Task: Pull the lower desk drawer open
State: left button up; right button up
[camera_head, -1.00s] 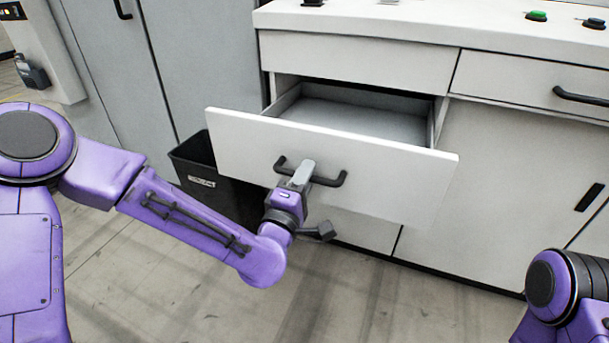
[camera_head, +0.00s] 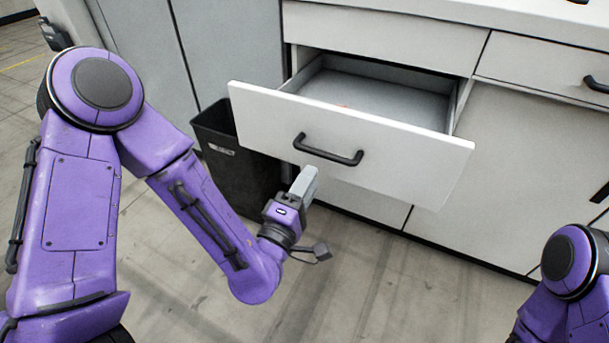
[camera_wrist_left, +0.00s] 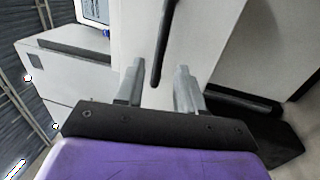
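The lower desk drawer (camera_head: 385,150) stands pulled well out under a shut upper front, its inside showing. Its black bar handle (camera_head: 328,150) is free in the head view, with nothing around it. My left gripper (camera_head: 303,184) is just below and in front of the handle, apart from it. In the left wrist view my left gripper (camera_wrist_left: 158,78) has its two grey fingers spread, and the black handle (camera_wrist_left: 162,50) shows ahead of the gap between them. My right gripper is out of view; only part of that arm shows at the lower right.
A black bin (camera_head: 238,165) stands on the floor left of the drawer, close to my left arm. Another shut drawer (camera_head: 545,68) is at the right. The floor in front is clear.

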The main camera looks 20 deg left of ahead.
pick_arm(q)
jog(key=shift+p+v, duration=0.65)
jog(key=shift+v, duration=0.35)
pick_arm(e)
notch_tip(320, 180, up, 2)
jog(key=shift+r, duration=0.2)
pick_arm(q)
jog(key=shift+w, duration=0.1)
jog(key=s+a+f+m+g+y+p, duration=0.1)
jog(key=s+a+f+m+g+p, duration=0.15)
jog(key=f, duration=0.25)
jog(key=s+a+f+m+g+p, duration=0.1)
jog(key=s+f+m+g, duration=0.1)
jog(key=f+m+g, duration=0.3)
jog(key=s+a+f+m+g+y+p, duration=0.1)
jog(key=s+a+f+g+p, duration=0.15)
jog(key=f, duration=0.35)
jog(key=s+a+f+g+y+p, duration=0.2)
jog(key=s+a+g, duration=0.1)
jog(key=s, duration=0.5)
jog(key=s+a+f+m+g+y+p, duration=0.1)
jog(key=s+a+f+g+p, duration=0.1)
jog(key=s+a, duration=0.4)
jog(key=shift+s+a+f+g+y+p, duration=0.2)
jog(key=shift+s+g+y+p, duration=0.3)
jog(key=shift+s+g, duration=0.45)
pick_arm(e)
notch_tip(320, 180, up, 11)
